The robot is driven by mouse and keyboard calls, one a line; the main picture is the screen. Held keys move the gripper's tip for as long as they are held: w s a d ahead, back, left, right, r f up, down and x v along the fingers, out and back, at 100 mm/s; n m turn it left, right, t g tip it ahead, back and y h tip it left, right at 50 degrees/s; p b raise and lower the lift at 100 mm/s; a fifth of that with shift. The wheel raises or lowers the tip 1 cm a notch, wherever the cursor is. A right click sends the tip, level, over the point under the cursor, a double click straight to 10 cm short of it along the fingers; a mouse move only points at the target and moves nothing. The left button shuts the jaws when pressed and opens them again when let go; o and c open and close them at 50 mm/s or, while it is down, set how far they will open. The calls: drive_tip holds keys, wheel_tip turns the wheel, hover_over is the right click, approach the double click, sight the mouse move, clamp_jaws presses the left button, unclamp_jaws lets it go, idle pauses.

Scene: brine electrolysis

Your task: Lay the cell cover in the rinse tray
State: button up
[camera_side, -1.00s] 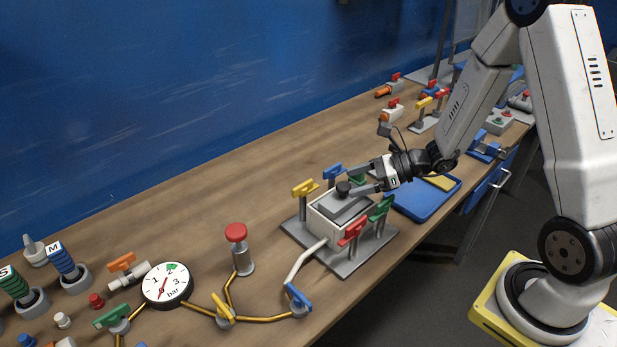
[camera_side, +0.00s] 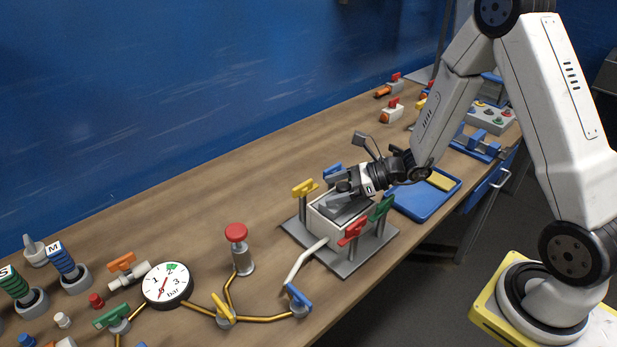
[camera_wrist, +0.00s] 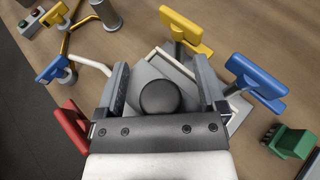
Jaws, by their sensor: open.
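The cell cover (camera_wrist: 150,80) is a grey plate with a round dark knob (camera_wrist: 160,97). It sits on the white cell box (camera_side: 321,226), and in the side view my gripper hides part of it. My gripper (camera_side: 345,183) is at the cover from the right. In the wrist view my gripper (camera_wrist: 160,80) is open, with one finger on each side of the knob and visible gaps between. The rinse tray (camera_side: 412,207) is blue and shallow, flat on the bench right of the cell, with a yellow block (camera_side: 440,181) in it.
Clamps with yellow (camera_side: 304,188), blue (camera_side: 333,172), red (camera_side: 352,232) and green (camera_side: 381,208) handles stand around the cell on its grey base plate (camera_side: 350,266). A red-topped post (camera_side: 236,233) and a dial gauge (camera_side: 167,284) stand to the left.

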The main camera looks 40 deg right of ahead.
clamp_jaws()
idle(0.3)
drive_tip(key=shift+r, duration=0.2)
wheel_tip(320, 180, up, 10)
drive_tip(key=shift+f, duration=0.15)
idle(0.8)
drive_tip(key=shift+w, duration=0.1)
idle(0.5)
drive_tip(key=shift+w+d+r+m+t+h, duration=0.2)
drive_tip(key=shift+w+r+m+t+h, duration=0.4)
drive_tip(key=shift+m+h, duration=0.35)
drive_tip(key=shift+w+d+r+m+t+h, duration=0.2)
drive_tip(key=shift+w+r+m+t+h, duration=0.3)
drive_tip(key=shift+r+m+h, duration=0.45)
drive_tip(key=shift+w+d+r+m+t+h, duration=0.2)
drive_tip(key=shift+w+r+m+t+h, duration=0.2)
drive_tip(key=shift+r+m+t+h, duration=0.4)
